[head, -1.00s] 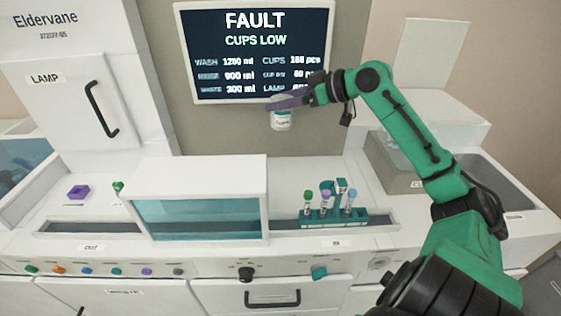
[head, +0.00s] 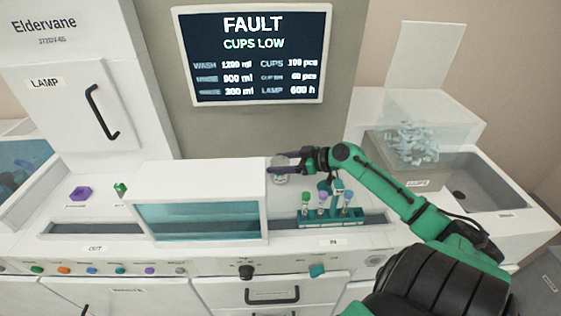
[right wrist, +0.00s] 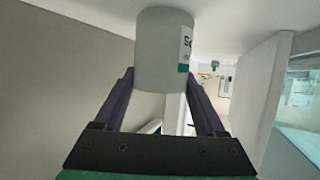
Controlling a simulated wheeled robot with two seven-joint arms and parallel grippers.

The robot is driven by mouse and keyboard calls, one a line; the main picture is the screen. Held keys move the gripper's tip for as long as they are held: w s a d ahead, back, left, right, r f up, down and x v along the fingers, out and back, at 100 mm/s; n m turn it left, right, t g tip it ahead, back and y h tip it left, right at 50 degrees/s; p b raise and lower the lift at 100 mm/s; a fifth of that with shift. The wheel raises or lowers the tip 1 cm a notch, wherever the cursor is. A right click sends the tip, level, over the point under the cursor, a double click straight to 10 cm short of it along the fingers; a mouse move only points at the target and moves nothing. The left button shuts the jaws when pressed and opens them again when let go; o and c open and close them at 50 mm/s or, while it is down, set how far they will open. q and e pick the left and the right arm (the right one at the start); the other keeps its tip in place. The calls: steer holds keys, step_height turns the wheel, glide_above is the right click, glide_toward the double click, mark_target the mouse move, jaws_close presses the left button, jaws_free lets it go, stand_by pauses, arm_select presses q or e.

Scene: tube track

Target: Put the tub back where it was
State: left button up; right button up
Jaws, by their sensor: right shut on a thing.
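The tub (head: 280,175) is a small pale jar with a label, low over the back of the white deck, just right of the white-and-teal covered box. My right gripper (head: 284,159) is shut on it and partly covers it in the head view. In the right wrist view the tub (right wrist: 160,52) sits between the two dark fingers (right wrist: 165,95), with part of a label and a teal band showing on its right side. I cannot tell whether its base touches the deck. My left gripper is not in view.
The covered box (head: 208,183) stands close left of the tub. A teal rack (head: 335,219) with several capped tubes is in front, below my right forearm. A purple piece (head: 80,194) lies far left. A clear bin of cups (head: 413,145) and a sink (head: 485,185) are at right.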

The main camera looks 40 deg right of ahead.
steer(key=o, duration=1.3)
steer(key=shift+d, duration=0.1)
steer(key=shift+s+d+r, duration=0.1)
steer(key=shift+s+r, duration=0.05)
steer(key=shift+s, duration=0.15)
steer(key=b+v, duration=0.2)
steer(key=v, duration=0.9)
steer(key=shift+d, duration=0.15)
steer(key=shift+r, duration=0.1)
